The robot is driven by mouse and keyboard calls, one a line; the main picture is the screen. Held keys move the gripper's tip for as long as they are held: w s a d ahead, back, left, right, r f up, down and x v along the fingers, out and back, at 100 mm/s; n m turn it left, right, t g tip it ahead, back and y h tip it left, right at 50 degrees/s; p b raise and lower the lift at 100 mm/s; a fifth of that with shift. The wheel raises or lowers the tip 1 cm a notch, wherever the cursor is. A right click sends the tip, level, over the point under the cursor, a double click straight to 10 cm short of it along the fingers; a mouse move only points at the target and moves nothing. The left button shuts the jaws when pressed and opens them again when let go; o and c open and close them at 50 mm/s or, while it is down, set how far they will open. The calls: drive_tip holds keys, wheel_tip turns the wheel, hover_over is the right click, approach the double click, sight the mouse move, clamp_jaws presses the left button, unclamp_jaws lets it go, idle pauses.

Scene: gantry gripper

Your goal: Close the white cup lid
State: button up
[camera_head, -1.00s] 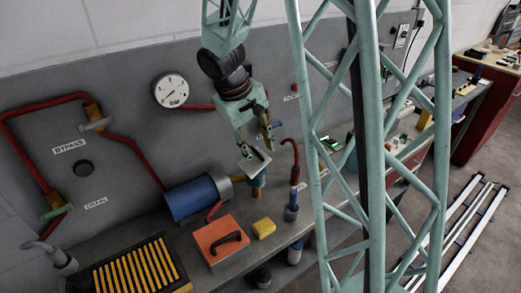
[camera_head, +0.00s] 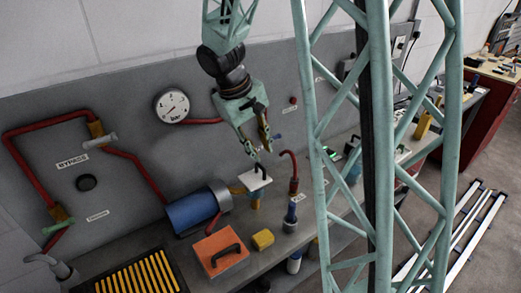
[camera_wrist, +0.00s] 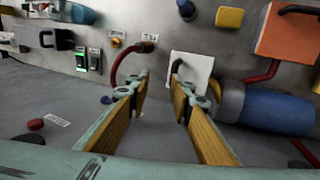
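The white lid (camera_head: 255,182) is a thin square plate with a dark handle, at the middle of the head view. In the wrist view the white lid (camera_wrist: 191,70) shows beyond the right finger. My gripper (camera_wrist: 162,76) has its two yellow-brown fingers apart, with nothing visible between them.
A blue cylinder (camera_head: 194,209), an orange box with a black handle (camera_head: 219,255) and a yellow block (camera_head: 263,239) stand close by on the bench. A red bent pipe (camera_head: 293,172) rises to the right of the lid. The grey panel (camera_head: 130,180) stands behind.

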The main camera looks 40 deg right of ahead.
wheel_tip(320, 180, up, 9)
drive_tip(key=p, duration=0.5)
drive_tip(key=shift+r+p, duration=0.15)
drive_tip(key=shift+p, duration=0.15)
idle(1.1)
drive_tip(key=shift+d, duration=0.1)
idle(0.8)
drive_tip(key=v, duration=1.2)
idle(0.7)
drive_tip(key=s+a+f+t+y+b, duration=0.1)
drive_tip(key=s+a+b, duration=0.2)
drive_tip(key=s, duration=0.7)
drive_tip(key=s+a+f+t+y+b, duration=0.1)
drive_tip(key=s+a+f+b, duration=0.1)
drive_tip(key=s+a, duration=0.6)
drive_tip(key=s+a+f+t+y+b, duration=0.1)
drive_tip(key=s+a+b, duration=0.3)
drive_tip(key=s, duration=0.7)
drive_tip(key=shift+s+a+f+t+y, duration=0.3)
drive_tip(key=shift+s+a+t+y, duration=0.15)
drive_tip(key=shift+a, duration=0.4)
drive_tip(key=shift+w, duration=0.1)
